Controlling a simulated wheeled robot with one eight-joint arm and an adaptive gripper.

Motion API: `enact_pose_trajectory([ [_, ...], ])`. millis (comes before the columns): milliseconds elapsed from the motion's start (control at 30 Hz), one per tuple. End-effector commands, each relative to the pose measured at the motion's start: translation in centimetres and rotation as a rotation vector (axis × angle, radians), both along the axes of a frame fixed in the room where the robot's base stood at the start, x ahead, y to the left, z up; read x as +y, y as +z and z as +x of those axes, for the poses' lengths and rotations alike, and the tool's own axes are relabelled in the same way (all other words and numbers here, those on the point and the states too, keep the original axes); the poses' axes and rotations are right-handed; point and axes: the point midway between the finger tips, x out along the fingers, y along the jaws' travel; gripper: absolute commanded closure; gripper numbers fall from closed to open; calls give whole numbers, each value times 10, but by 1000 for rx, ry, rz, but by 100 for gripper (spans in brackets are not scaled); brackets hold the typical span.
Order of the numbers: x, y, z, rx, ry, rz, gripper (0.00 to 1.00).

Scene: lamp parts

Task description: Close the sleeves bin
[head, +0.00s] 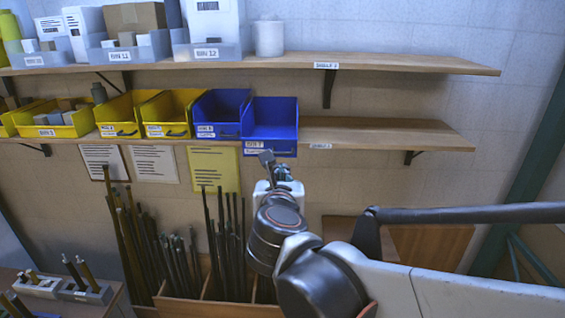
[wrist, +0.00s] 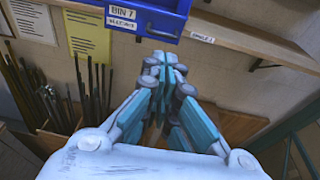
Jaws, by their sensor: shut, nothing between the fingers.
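A blue bin labelled Bin 7 (head: 275,133) sits at the right end of the row on the lower shelf. Its front sits lower and farther forward than the blue bin beside it, so it looks pulled out. I cannot read the word sleeves on any label. In the wrist view, the Bin 7 front (wrist: 165,18) fills the top, with its label at the left and a handle bar at the bottom. My gripper (wrist: 164,62) is shut and empty, just below that handle. In the head view my gripper (head: 267,158) overlaps the bin's lower edge; I cannot tell whether they touch.
Another blue bin (head: 220,112) and a yellow bin (head: 168,114) stand to the left. The lower shelf (head: 390,132) is bare to the right. Dark rods (head: 222,235) stand upright in a wooden rack below. A metal bracket (head: 408,158) supports the shelf.

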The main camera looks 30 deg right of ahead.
Motion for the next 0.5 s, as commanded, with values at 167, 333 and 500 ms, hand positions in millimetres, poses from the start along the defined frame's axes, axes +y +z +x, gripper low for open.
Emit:
enact_pose_trajectory([
  [167, -14, -5, 20, 0, -3, 2, 100],
  [333, -25, -10, 38, -1, -3, 3, 100],
  [500, -38, -15, 57, 0, -5, 2, 100],
])
